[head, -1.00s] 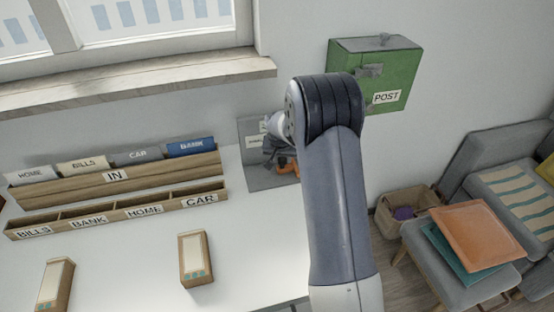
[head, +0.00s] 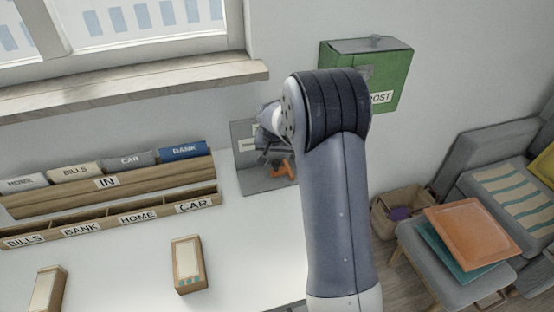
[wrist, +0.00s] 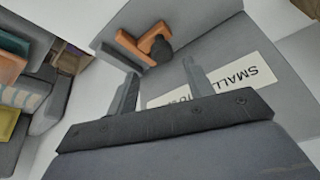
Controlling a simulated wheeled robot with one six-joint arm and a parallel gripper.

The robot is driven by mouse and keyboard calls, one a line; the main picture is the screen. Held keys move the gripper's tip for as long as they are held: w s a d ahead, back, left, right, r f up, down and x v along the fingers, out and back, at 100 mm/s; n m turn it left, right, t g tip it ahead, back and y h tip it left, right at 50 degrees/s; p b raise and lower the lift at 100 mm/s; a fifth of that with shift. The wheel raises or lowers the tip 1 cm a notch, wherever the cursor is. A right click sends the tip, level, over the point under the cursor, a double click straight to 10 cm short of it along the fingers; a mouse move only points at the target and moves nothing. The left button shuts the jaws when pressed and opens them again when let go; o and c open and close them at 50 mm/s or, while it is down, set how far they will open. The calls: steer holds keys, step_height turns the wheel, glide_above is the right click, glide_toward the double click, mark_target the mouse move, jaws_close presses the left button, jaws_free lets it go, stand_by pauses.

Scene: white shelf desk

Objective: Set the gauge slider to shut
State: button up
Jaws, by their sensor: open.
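The gauge is a grey plate and backboard (head: 245,133) at the back right of the white desk, with a pale label. In the wrist view its label (wrist: 240,72) reads "SMALL", and the rest of the wording is partly covered. An orange part (wrist: 133,50) with a dark knob (wrist: 160,49) sits on the grey plate; the orange part also shows in the head view (head: 288,169). My gripper (wrist: 160,70) is open and empty, its fingers pointing towards the knob. The knob appears just beyond the fingertips, roughly between them; I cannot tell the gap. My arm hides part of the gauge in the head view.
A wooden sorter (head: 110,226) and a rack of folders (head: 107,183) stand to the left. Two wooden boxes lie in front, one here (head: 188,265). A green post box (head: 390,65) hangs behind my arm. A grey chair (head: 460,265) stands right.

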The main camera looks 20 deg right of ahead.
mark_target(273, 162)
steer(key=d+v, duration=0.1)
steer(key=v, duration=0.5)
steer(key=shift+a, duration=0.45)
steer(key=x, duration=1)
steer(key=shift+f+p, duration=0.25)
steer(key=shift+p, duration=0.1)
steer(key=shift+w+a+f, duration=0.1)
steer(key=shift+w+a, duration=0.05)
steer(key=shift+a, duration=0.7)
